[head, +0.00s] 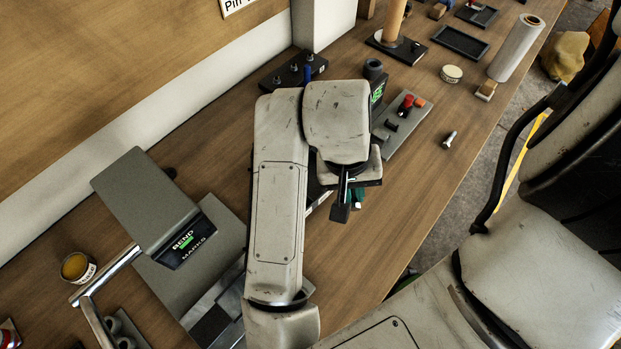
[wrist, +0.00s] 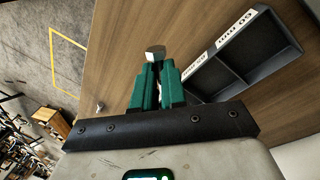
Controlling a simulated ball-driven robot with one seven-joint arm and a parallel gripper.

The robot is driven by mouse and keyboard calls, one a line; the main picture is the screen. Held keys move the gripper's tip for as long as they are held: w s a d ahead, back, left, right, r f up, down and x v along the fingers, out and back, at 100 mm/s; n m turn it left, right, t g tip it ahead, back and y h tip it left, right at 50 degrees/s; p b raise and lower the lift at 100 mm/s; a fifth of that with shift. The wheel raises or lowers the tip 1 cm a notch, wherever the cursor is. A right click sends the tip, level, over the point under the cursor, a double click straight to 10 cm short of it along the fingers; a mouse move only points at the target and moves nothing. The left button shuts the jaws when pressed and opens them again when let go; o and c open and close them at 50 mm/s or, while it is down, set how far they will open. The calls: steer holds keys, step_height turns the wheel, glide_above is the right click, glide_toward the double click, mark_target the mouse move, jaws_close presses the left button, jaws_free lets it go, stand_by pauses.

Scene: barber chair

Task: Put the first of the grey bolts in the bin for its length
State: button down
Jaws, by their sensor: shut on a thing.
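My gripper (wrist: 154,88) has green fingers and is shut on a grey bolt (wrist: 155,52). The bolt's hex head sticks out past the fingertips; its shank is mostly hidden between them. In the head view my gripper (head: 347,204) hangs over the bench, and the bolt in it cannot be made out. A dark bin tray (wrist: 215,85) with a divider and white labels lies to the right of my fingers in the wrist view. My arm mostly hides the tray in the head view. Another grey bolt (head: 449,139) lies on the bench.
A grey plate (head: 407,131) holds red and dark pieces. A grey "BEND" machine (head: 150,203) stands at left, with a yellow-topped tin (head: 77,267) beside it. Bare bench lies right of my gripper.

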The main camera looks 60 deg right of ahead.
steer(key=w+d+f, duration=0.2)
steer(key=w, duration=0.1)
steer(key=w+d+f+p, duration=0.1)
steer(key=w+d+f, duration=0.1)
steer(key=w+f, duration=0.1)
steer(key=w+d+f+p, duration=0.1)
steer(key=w+f, duration=0.2)
steer(key=w, duration=0.1)
steer(key=shift+w+d, duration=0.1)
steer(key=shift+d, duration=0.3)
steer(key=shift+w+d+f+p, duration=0.2)
steer(key=shift+w+f+p, duration=0.2)
steer(key=shift+f, duration=1.8)
steer(key=shift+f, duration=0.2)
steer(key=c, duration=1.2)
jaws_free()
steer(key=r, duration=0.4)
steer(key=w+r, duration=0.1)
steer(key=r, duration=0.3)
steer(key=w+a+r, duration=0.1)
steer(key=r, duration=0.3)
steer(key=shift+w+r, duration=0.1)
steer(key=shift+w, duration=0.05)
